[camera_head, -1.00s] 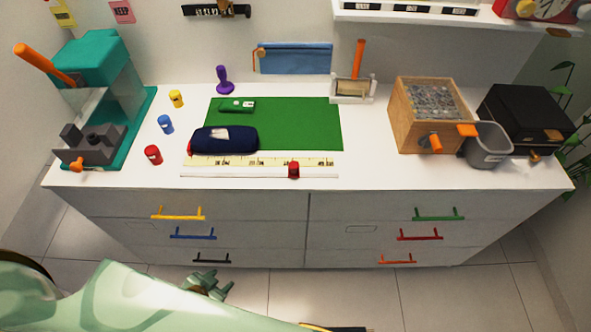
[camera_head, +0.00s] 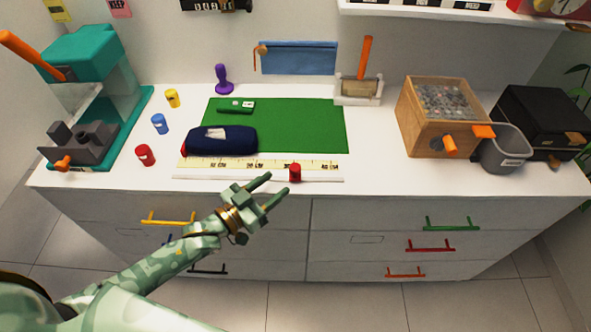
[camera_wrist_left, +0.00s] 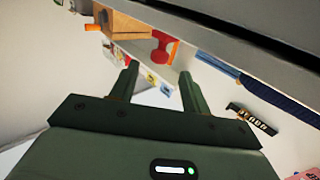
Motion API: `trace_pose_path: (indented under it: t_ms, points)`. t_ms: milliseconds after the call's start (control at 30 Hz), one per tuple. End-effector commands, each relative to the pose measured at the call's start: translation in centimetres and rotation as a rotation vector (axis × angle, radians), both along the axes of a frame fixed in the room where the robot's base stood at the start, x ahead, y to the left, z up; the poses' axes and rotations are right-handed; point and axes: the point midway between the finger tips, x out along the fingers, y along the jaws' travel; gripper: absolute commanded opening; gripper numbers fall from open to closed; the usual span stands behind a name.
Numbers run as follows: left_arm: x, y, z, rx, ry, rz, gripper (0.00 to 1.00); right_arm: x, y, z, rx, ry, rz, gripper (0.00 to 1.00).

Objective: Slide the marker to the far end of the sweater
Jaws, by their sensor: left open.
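The red marker (camera_head: 295,173) stands on a white rail along the front edge of the yellow-and-white ruler strip (camera_head: 270,164), near its right end. My left gripper (camera_head: 279,184) is open and empty. In the head view its two fingertips point right and back, just left of and in front of the marker. I cannot tell whether they touch it. In the left wrist view the two fingers (camera_wrist_left: 158,70) stand apart with nothing held between them. No sweater shows; a green mat (camera_head: 300,125) lies behind the strip. My right gripper is not in view.
A dark blue pouch (camera_head: 222,140) lies behind the strip's left part. A red cap-like piece (camera_head: 145,155) stands left of it. A wooden box (camera_head: 437,120) and grey bin (camera_head: 503,150) stand right. The white top is clear between strip and box.

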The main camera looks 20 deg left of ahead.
Motion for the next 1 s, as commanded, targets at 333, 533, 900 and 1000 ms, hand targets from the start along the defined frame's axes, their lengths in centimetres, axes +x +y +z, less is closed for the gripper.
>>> trace_pose_path:
  t_ms: [333,533,900,1000]
  points:
    - [6.1,-3.3,-0.2,0.001,0.000,0.001,0.47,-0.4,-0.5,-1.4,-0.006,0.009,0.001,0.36]
    - [7.0,-3.9,-0.1,0.001,0.002,0.001,0.47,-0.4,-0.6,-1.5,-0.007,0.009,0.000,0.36]
    - [7.1,-3.9,-0.1,0.001,0.002,0.001,0.08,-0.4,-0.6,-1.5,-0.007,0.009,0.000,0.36]
    - [7.1,-3.9,-0.1,0.001,0.002,0.001,0.00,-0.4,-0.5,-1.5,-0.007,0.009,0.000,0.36]
